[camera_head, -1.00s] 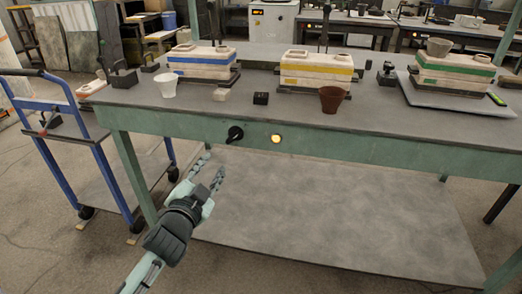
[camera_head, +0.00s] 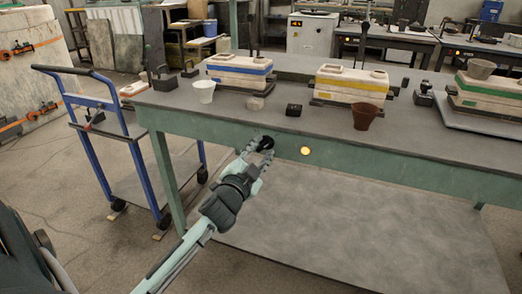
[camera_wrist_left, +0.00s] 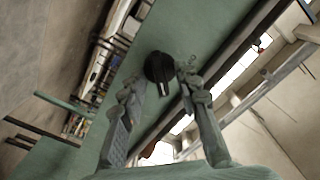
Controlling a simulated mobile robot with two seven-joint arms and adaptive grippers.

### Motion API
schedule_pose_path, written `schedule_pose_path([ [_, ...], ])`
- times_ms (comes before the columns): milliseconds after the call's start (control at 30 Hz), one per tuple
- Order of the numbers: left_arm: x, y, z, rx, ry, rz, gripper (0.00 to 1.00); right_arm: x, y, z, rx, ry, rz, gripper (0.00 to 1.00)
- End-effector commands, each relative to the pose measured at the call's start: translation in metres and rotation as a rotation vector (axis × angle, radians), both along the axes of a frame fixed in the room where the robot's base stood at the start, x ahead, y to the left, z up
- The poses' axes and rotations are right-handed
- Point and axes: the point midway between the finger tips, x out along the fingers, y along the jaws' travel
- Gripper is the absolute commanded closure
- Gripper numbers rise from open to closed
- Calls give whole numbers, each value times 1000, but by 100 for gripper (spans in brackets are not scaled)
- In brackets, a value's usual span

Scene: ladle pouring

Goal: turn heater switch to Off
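The heater switch is a black round knob (camera_wrist_left: 158,67) on the green front rail of the workbench. In the head view the knob (camera_head: 266,142) is partly covered by my left gripper (camera_head: 256,152). An amber lamp (camera_head: 305,151) glows just right of the knob. My left gripper also shows in the left wrist view (camera_wrist_left: 158,88), with its two fingers apart. The knob lies between and just beyond the fingertips; I cannot tell whether they touch it. My right gripper is not in view.
On the workbench (camera_head: 420,150) stand banded moulds, including a blue-banded one (camera_head: 240,69) and a yellow-banded one (camera_head: 352,84). A white cup (camera_head: 204,92) and a brown cup (camera_head: 364,116) are near its front edge. A blue cart (camera_head: 137,150) stands at the left.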

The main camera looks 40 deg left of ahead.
Motion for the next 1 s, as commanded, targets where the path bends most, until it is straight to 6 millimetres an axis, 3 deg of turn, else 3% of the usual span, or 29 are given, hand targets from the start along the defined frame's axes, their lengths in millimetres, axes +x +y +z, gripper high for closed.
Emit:
schedule_pose_path([
  [167, 0, 0, 0, 0, 0, 0, 71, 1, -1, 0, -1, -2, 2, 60],
  [400, 0, 0, 0, 0, 0, 0, 100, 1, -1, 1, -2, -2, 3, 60],
  [867, 0, 0, 0, -44, -10, 0, 100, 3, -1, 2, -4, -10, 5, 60],
  [1000, 0, -1, 1, -113, -27, 2, 100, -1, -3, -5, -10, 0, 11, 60],
])
